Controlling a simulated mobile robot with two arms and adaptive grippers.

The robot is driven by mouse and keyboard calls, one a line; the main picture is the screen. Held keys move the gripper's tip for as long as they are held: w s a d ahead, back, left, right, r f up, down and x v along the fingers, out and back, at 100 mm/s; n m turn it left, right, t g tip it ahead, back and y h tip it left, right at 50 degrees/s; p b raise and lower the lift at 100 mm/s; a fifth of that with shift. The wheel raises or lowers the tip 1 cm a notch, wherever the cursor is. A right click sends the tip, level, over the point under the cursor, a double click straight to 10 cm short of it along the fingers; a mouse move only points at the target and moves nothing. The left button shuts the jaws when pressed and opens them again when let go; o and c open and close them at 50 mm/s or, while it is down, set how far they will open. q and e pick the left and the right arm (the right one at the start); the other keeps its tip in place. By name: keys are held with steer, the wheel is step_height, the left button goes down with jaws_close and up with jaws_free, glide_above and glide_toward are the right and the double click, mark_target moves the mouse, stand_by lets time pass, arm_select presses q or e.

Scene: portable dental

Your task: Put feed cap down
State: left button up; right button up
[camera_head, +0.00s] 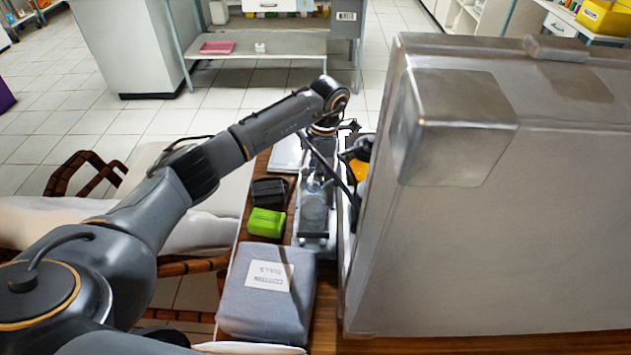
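My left arm reaches from the left over the table, and its gripper (352,148) is at the far end beside the large metal case. The fingers are small, dark and partly hidden by the case edge, so I cannot tell whether they are open or shut. An orange rounded thing (360,170) shows just below the gripper, partly behind the case. I cannot tell whether it is the feed cap, or whether the gripper touches it. No other feed cap can be made out. My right gripper is not in view.
The tall grey metal case (480,230) fills the right side and hides what is behind it. A grey device (314,212) lies along the wooden table, with a green box (266,222), a black box (269,191) and a cotton rolls pack (265,305) to its left.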

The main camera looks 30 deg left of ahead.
arm_select(q)
steer(key=shift+f, duration=1.5)
steer(key=shift+f, duration=0.1)
steer(key=o, duration=0.9)
steer(key=shift+o, duration=0.2)
step_height(320, 180, up, 12)
steer(key=d+b, duration=0.1)
steer(key=shift+w, duration=0.4)
